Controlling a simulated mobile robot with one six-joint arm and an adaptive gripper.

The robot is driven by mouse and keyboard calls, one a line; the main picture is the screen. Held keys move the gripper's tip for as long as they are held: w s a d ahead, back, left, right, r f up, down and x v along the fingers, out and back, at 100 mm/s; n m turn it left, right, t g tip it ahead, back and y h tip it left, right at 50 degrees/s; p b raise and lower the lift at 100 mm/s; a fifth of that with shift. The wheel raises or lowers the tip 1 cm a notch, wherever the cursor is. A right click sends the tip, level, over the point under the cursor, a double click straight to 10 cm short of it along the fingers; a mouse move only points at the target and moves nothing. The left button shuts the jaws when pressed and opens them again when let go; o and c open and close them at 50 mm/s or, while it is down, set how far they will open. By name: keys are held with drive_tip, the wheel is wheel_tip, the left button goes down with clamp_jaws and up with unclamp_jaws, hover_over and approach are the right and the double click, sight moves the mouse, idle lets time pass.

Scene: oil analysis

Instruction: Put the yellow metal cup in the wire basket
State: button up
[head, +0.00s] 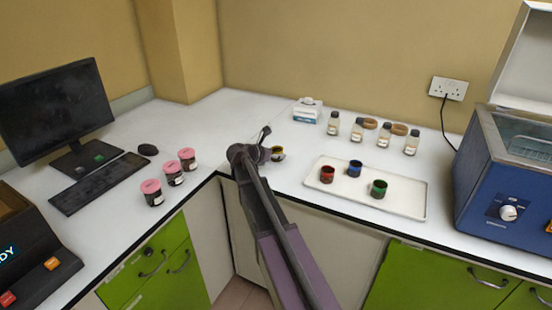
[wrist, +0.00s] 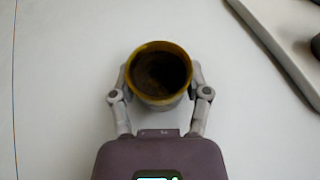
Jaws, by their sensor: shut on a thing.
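The yellow metal cup (wrist: 160,99) is between the fingers of my gripper (wrist: 160,90) in the wrist view, with its open, dark inside facing the camera. Both fingers touch its sides, so the gripper is shut on it. In the head view the cup (head: 277,154) shows just right of my gripper (head: 265,152), at the counter corner left of the tray. The cup looks upright; I cannot tell whether it touches the counter.
A white tray (head: 400,203) holds a red cup (head: 327,174), a blue cup (head: 355,167) and a green cup (head: 378,188). Several bottles stand behind it. A blue machine (head: 500,190) is at right. Pink-lidded jars (head: 172,174) and a keyboard (head: 100,184) are at left.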

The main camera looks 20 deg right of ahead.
drive_tip(key=shift+f, duration=0.25)
drive_tip(key=o, duration=1.1)
drive_tip(key=shift+o, duration=0.2)
drive_tip(key=shift+r, duration=0.15)
drive_tip(key=shift+r, duration=0.1)
drive_tip(key=shift+s+a+r, duration=0.1)
drive_tip(key=shift+a+r, duration=0.05)
drive_tip(key=shift+a, duration=0.1)
drive_tip(key=p+v, duration=0.4)
drive_tip(key=v, duration=0.7)
drive_tip(key=shift+a+p, duration=0.15)
drive_tip(key=shift+p, duration=0.2)
